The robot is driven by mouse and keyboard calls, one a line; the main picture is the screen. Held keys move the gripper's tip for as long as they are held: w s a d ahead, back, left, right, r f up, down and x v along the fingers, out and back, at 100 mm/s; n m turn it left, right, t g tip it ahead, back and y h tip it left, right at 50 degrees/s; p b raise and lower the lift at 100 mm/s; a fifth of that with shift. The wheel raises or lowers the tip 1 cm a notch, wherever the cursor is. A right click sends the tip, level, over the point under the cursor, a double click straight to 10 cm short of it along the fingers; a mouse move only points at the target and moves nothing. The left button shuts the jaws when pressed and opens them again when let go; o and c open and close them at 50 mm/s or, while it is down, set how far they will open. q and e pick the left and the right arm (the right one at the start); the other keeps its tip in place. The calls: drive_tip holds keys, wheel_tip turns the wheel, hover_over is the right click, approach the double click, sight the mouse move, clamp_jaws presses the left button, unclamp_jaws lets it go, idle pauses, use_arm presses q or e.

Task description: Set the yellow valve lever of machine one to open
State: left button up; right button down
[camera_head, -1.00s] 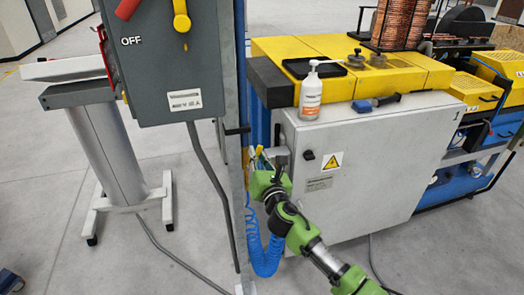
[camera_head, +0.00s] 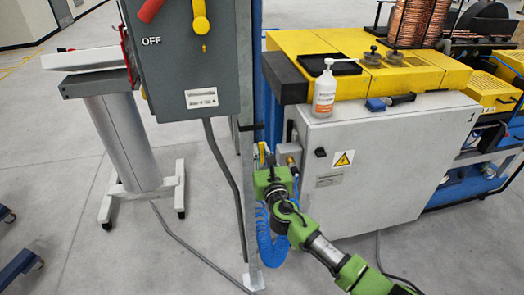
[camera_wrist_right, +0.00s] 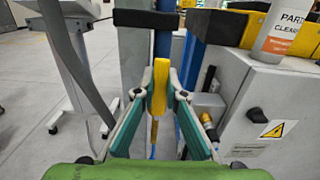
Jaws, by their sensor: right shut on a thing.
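The yellow valve lever (camera_wrist_right: 160,87) stands upright between the fingers of my right gripper (camera_wrist_right: 159,100) in the right wrist view. The fingers touch it from both sides, so the gripper is shut on it. In the head view a bit of the yellow lever (camera_head: 262,151) shows just above my right gripper (camera_head: 268,165), beside the left side of machine one's grey cabinet (camera_head: 385,170). The cabinet has a "1" at its upper right corner. The valve body is mostly hidden. My left gripper is not in view.
A grey switch box (camera_head: 185,60) with a red handle and "OFF" label hangs on a post left of the lever. A coiled blue hose (camera_head: 268,240) hangs below. Open floor lies in front.

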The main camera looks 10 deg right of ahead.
drive_tip(key=shift+f, duration=0.1)
drive_tip(key=c, duration=2)
unclamp_jaws()
drive_tip(key=shift+c, duration=0.2)
drive_tip(key=s, duration=1.2)
drive_tip(key=shift+d, duration=0.2)
